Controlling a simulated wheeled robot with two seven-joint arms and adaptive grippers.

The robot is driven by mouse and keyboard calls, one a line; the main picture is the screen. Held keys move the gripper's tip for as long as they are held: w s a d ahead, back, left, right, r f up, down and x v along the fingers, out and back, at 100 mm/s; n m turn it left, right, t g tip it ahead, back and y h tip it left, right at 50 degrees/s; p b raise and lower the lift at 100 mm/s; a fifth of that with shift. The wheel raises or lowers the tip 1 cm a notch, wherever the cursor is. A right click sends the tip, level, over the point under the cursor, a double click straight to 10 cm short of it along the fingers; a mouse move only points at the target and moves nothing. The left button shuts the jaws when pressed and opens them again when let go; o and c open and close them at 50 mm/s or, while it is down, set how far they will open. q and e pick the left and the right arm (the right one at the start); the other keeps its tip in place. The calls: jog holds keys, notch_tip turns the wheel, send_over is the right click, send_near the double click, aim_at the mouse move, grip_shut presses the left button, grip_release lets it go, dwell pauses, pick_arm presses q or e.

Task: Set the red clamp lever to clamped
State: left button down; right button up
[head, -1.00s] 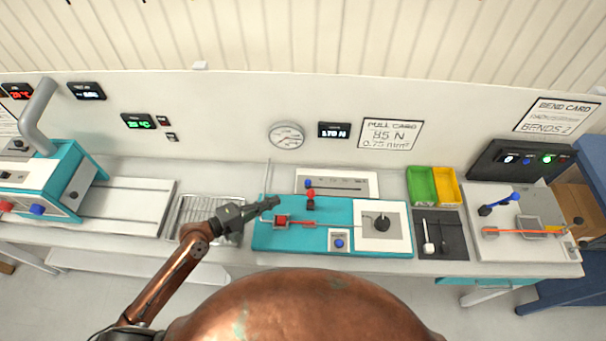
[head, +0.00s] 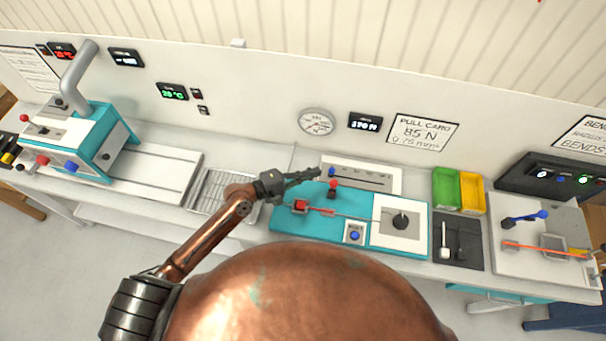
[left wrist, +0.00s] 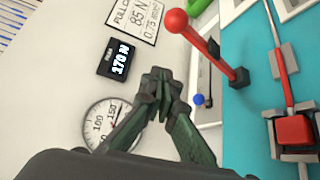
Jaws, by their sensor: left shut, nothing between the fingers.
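The red clamp lever (head: 333,184) has a red ball and stands on a dark base on the teal bench plate (head: 285,222). In the left wrist view the red lever (left wrist: 205,45) rises from its base to the ball at upper middle. My left gripper (head: 317,173) is shut and empty, just left of and behind the lever's ball in the head view. In the left wrist view its closed fingertips (left wrist: 158,78) are apart from the lever. A red block (head: 300,206) sits on the plate near the lever, with a thin rod running right. My right gripper is not in view.
A blue-knobbed slider panel (head: 385,181) lies behind the plate. A round gauge (head: 317,121) and a display reading 170 N (left wrist: 118,58) are on the wall. Green and yellow bins (head: 459,190) stand to the right. A wire rack (head: 212,186) lies left of the plate.

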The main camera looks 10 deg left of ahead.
pick_arm(q)
jog(key=d+p, duration=0.1)
jog(key=d, duration=0.1)
jog(key=s+d+p, duration=0.1)
jog(key=d, duration=0.1)
jog(key=shift+s+d+r+p, duration=0.1)
jog(key=shift+s+d+p, duration=0.05)
jog(key=shift+p, duration=0.15)
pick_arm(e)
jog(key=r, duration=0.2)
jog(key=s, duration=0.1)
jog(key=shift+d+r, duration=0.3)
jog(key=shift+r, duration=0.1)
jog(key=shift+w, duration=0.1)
